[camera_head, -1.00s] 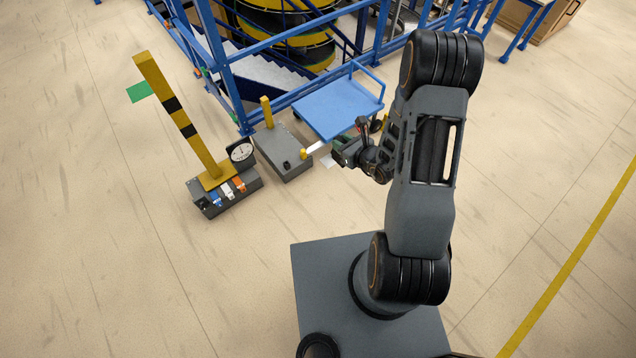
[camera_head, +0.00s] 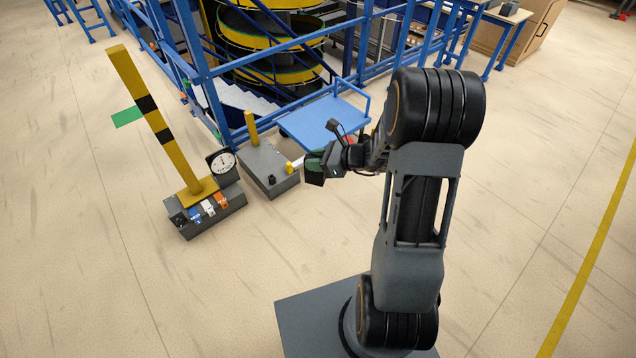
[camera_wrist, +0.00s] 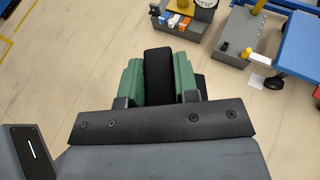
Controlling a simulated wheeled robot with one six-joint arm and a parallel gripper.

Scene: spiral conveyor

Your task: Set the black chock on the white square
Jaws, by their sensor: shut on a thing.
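The black chock (camera_wrist: 158,76) is held between the two green fingers of my gripper (camera_wrist: 158,82) in the wrist view. In the head view my gripper (camera_head: 314,167) is above the floor, in front of the blue cart and right of the grey block. A white patch on the floor (camera_wrist: 257,81), which looks like the white square, shows beside a cart wheel at the right of the wrist view. The chock appears clear of it. In the head view I cannot make out the square; my gripper and arm are over that area.
A blue cart (camera_head: 322,121) stands by the blue railing (camera_head: 290,45). A grey block (camera_head: 266,168) with a yellow post is beside it. Further left is a grey base (camera_head: 212,213) with a striped yellow post and a dial (camera_head: 222,164). The front floor is free.

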